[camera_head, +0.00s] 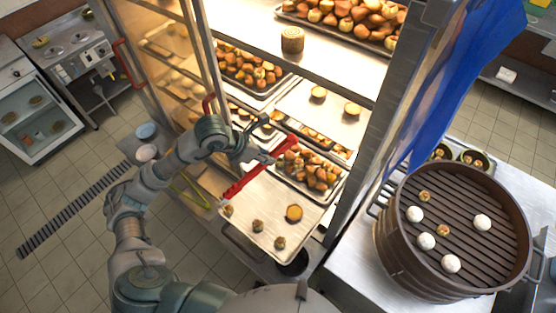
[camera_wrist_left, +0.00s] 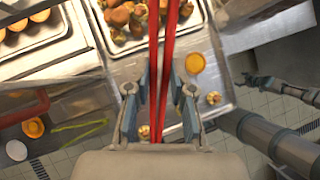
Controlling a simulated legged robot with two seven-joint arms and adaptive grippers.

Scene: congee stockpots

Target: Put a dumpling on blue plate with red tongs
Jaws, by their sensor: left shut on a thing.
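My left gripper (camera_head: 262,156) is shut on the red tongs (camera_head: 240,184), holding them above a metal tray (camera_head: 262,200) at the front of the lit cabinet. In the left wrist view the red tongs (camera_wrist_left: 168,60) run up between the fingers (camera_wrist_left: 162,95). Small dumpling-like pieces (camera_head: 257,226) and an orange tart (camera_head: 293,213) lie on the tray. White buns (camera_head: 482,222) and small open-topped dumplings (camera_head: 425,196) sit in the round steamer (camera_head: 400,257) at right. A light blue plate (camera_head: 146,131) shows left of my arm. My right gripper is not seen.
A paler dish (camera_head: 146,153) is beside the blue plate. Green tongs (camera_head: 190,192) lie left of the tray. The cabinet's metal post (camera_head: 362,150) stands between the shelves and the steamer. Filled trays (camera_head: 252,75) occupy the shelves. A blue cloth (camera_head: 455,75) hangs at right.

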